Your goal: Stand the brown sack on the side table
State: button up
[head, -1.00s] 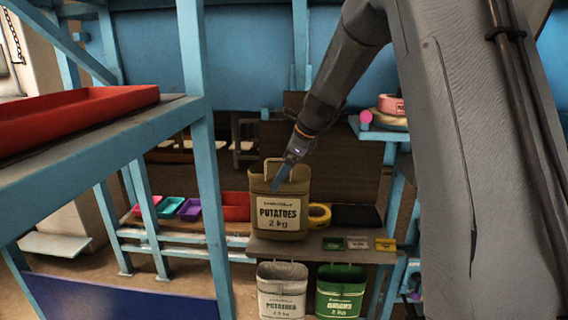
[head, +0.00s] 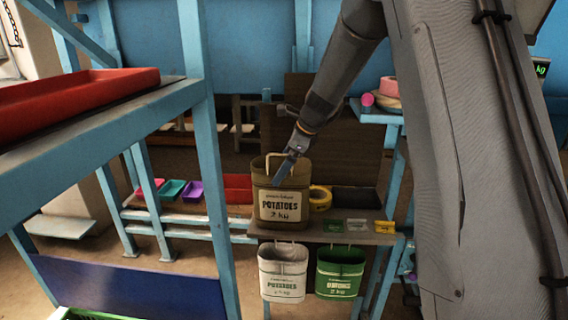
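The brown sack (head: 265,185), labelled "POTATOES 2 kg", stands upright at the front of a brown-topped shelf (head: 345,237) with a handle loop at its top. I cannot tell whether its base touches the shelf top. My gripper (head: 282,172) comes down from the upper right. Its fingers overlap the upper front of the sack, beside the handle. Whether they close on the sack or handle is too small to see. I cannot tell for sure which surface is the side table.
A white sack (head: 283,281) and a green sack (head: 340,282) hang below the shelf edge. A yellow tape roll (head: 319,198) and small cards (head: 357,226) are right of the brown sack. A blue frame post (head: 209,180) and red tray (head: 75,100) are at left.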

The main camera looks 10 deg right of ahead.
jog(key=b+v, duration=0.2)
jog(key=v, duration=1)
jog(key=shift+r, duration=0.1)
